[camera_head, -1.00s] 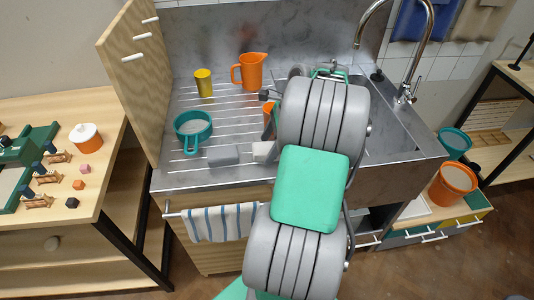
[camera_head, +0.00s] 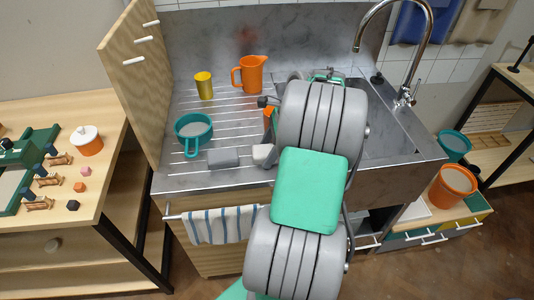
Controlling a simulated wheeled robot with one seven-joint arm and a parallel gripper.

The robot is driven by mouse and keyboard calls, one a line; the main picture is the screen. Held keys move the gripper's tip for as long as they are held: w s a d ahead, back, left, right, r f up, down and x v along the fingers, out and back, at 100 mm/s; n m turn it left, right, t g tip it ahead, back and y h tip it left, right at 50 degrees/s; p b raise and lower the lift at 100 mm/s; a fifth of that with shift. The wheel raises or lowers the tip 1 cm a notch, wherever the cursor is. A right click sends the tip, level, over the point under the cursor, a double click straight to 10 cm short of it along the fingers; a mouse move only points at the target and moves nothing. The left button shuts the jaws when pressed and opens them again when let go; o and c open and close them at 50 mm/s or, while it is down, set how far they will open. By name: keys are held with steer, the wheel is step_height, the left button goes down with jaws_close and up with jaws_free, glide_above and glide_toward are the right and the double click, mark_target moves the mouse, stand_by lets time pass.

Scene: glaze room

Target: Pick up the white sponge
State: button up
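A small whitish block, which looks like the white sponge (camera_head: 262,154), lies near the front edge of the metal drainboard (camera_head: 230,178). My arm's forearm covers its right side. A grey block (camera_head: 223,158) lies just to its left, a small gap apart. My arm reaches over the counter and hides most of my gripper. Only a small dark part (camera_head: 267,101) near the arm's end shows left of the forearm, behind the sponge. The fingers are hidden, so I cannot tell whether they are open or touch the sponge.
A teal pan (camera_head: 193,129), a yellow cup (camera_head: 204,86) and an orange jug (camera_head: 251,75) stand on the drainboard. Another orange item (camera_head: 270,114) is partly behind my arm. The sink (camera_head: 385,130) and tap (camera_head: 428,40) are to the right. A striped towel (camera_head: 222,225) hangs in front.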

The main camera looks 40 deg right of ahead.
mark_target(263, 150)
steer(key=c, duration=1)
steer(key=shift+d+b, duration=0.1)
steer(key=shift+b, duration=0.3)
step_height(263, 150, up, 4)
steer(key=shift+f+p, duration=0.1)
steer(key=shift+p, duration=0.6)
steer(key=s+r, duration=0.1)
steer(key=s+d+r+p, duration=0.1)
steer(key=r, duration=0.1)
steer(key=s+r, duration=0.1)
steer(key=shift+s+d+r+p, duration=0.25)
steer(key=shift+d+r+p, duration=0.1)
steer(key=shift+r, duration=0.05)
steer(key=s+d+r+p, duration=0.1)
steer(key=s, duration=0.2)
steer(key=s+d+r, duration=0.2)
steer(key=s, duration=0.1)
steer(key=s+d+r+p, duration=0.1)
steer(key=s, duration=0.2)
steer(key=shift+d+r+p, duration=0.15)
steer(key=shift+r+p, duration=0.15)
steer(key=shift+r, duration=0.05)
